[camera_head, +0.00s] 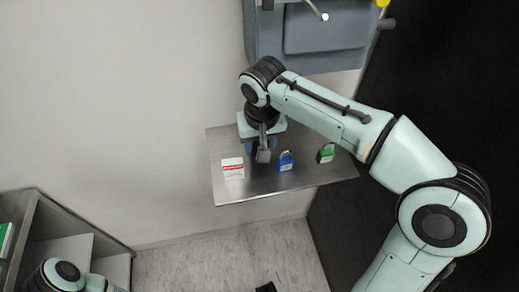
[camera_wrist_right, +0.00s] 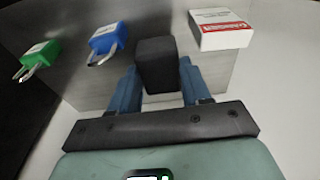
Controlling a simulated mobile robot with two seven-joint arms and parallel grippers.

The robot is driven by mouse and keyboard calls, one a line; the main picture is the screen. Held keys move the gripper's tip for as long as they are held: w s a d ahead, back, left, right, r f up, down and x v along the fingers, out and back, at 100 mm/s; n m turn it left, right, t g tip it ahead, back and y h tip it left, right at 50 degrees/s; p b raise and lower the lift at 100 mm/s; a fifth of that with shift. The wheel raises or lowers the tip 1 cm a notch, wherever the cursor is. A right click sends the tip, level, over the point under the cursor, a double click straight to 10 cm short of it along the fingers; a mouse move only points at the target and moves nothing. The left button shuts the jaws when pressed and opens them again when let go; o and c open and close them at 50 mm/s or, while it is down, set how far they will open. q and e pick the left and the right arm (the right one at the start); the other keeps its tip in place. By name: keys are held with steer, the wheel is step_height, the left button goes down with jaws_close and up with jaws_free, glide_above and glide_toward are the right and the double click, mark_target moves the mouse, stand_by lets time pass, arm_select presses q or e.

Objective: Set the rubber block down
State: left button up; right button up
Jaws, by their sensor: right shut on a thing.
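The dark grey rubber block (camera_wrist_right: 155,65) sits between the blue fingers of my right gripper (camera_wrist_right: 155,88), which is shut on it. In the head view the block (camera_head: 263,156) shows below my right gripper (camera_head: 262,145), over the metal shelf (camera_head: 290,188). The block is close to the shelf surface between a white and red box and a blue padlock. I cannot tell whether it touches the shelf. Part of my left arm shows at the bottom left of the head view, but its gripper is out of view.
The white and red box (camera_head: 233,168) stands left of the block. The blue padlock (camera_head: 286,160) and a green padlock (camera_head: 326,153) lie to its right. A grey-blue machine (camera_head: 325,35) is above the shelf. A shelf unit (camera_head: 30,215) stands at lower left.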

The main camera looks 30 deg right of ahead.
step_height(320, 180, down, 3)
steer(key=shift+w+r, duration=0.1)
steer(key=shift+w+f, duration=0.2)
steer(key=shift+f, duration=0.25)
steer(key=shift+f+b, duration=0.2)
steer(key=shift+b, duration=0.1)
steer(key=o, duration=0.9)
